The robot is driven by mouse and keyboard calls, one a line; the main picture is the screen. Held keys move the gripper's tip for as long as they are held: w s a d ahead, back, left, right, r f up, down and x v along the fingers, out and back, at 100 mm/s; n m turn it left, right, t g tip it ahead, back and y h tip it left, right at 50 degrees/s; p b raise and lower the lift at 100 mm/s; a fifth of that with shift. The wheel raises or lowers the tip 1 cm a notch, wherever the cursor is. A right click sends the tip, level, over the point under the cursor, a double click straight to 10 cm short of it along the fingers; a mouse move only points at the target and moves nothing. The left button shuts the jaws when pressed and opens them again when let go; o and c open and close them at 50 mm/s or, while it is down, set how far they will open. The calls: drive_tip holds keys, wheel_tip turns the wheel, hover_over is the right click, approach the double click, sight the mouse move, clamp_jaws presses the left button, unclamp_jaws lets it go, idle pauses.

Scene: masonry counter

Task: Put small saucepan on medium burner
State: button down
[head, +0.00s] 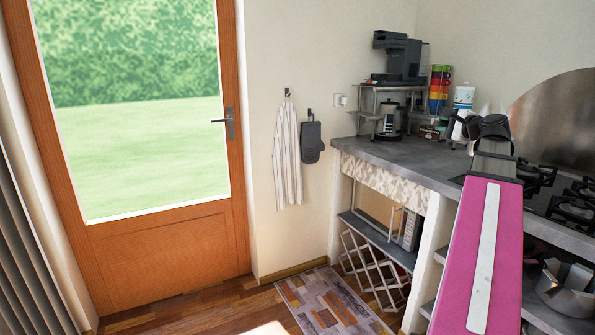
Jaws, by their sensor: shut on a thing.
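The black gas hob (545,203) is set in the grey counter at the right, partly behind my pink arm and cut off by the picture edge. One burner (535,175) shows at the back beside my arm, and another (575,208) is nearer the right edge. I cannot tell which is the medium one. No saucepan shows on the visible part of the hob. A steel pot-like vessel (568,293) sits on the shelf under the counter; I cannot tell whether it is the small saucepan. My arm rises to a black joint; my gripper is not seen.
The grey counter (400,160) holds a coffee machine (400,58) on a rack, a glass coffee pot (390,120), stacked coloured cups (439,88) and a white bottle (462,98). A rug (330,303) lies on the floor near the door (175,255).

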drive_tip(key=w+a+f+m+h, duration=0.1)
drive_tip(key=w+a+f+h, duration=0.1)
drive_tip(key=w+a, duration=0.3)
drive_tip(key=w+a+f+m+h, duration=0.1)
drive_tip(key=w+a+f, duration=0.4)
drive_tip(key=a, duration=0.9)
drive_tip(key=w+a+f+m+t+h, duration=0.1)
drive_tip(key=w+a+f+m+h, duration=0.1)
drive_tip(key=w+a, duration=0.4)
drive_tip(key=a+f+h, duration=0.1)
drive_tip(key=a+f, duration=0.1)
drive_tip(key=a, duration=0.1)
drive_tip(key=shift+a, duration=0.4)
